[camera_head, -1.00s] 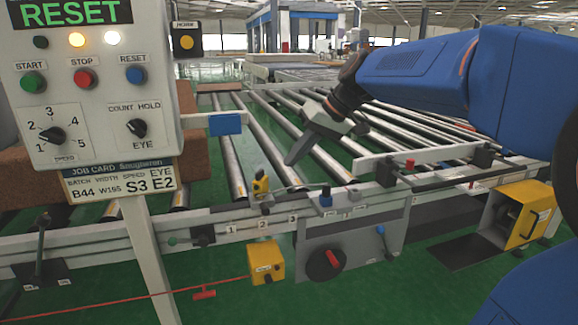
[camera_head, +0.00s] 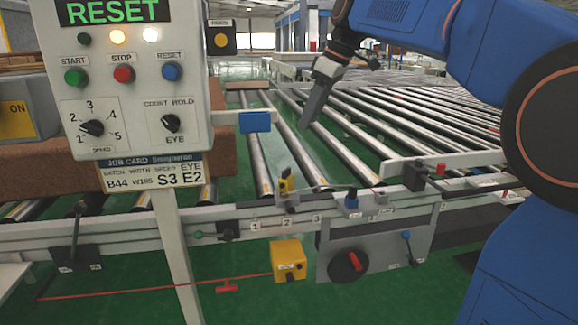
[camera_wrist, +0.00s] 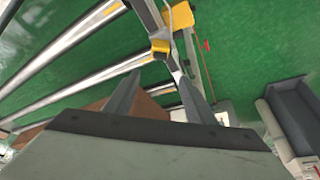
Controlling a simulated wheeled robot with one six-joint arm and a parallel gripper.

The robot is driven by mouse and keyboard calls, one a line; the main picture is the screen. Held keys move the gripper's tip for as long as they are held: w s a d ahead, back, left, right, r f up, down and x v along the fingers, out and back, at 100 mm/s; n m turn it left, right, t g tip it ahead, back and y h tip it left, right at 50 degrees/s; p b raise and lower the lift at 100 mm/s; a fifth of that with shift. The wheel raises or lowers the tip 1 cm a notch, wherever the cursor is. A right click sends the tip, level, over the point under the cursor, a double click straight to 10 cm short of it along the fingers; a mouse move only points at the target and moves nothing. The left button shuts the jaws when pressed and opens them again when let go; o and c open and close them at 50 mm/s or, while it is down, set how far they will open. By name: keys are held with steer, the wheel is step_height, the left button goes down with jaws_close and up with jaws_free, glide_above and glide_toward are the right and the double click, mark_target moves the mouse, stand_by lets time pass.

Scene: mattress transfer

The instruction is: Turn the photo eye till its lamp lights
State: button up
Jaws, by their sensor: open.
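The photo eye (camera_head: 286,182) is a small yellow and black device on the conveyor's near side rail, above the number labels. Its lamp is too small to tell lit or unlit. In the wrist view a yellow piece on the rail (camera_wrist: 160,47) looks like the same eye, ahead of the fingertips. My gripper (camera_head: 306,118) hangs over the rollers, beyond and above the eye, apart from it. In the wrist view my gripper (camera_wrist: 160,77) has its two fingers spread with nothing between them.
The control panel (camera_head: 133,85) stands at the left with a job card (camera_head: 152,174) reading S3 E2. A brown block (camera_head: 215,165) lies behind it. A yellow box (camera_head: 288,260) with a red cord hangs below the rail. A blue-knobbed post (camera_head: 351,199) stands right of the eye.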

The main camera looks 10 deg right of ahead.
mark_target(286, 169)
steer(key=x, duration=1.6)
steer(key=shift+a+f, duration=0.2)
steer(key=shift+f, duration=0.15)
steer(key=shift+w, duration=0.1)
steer(key=c, duration=1)
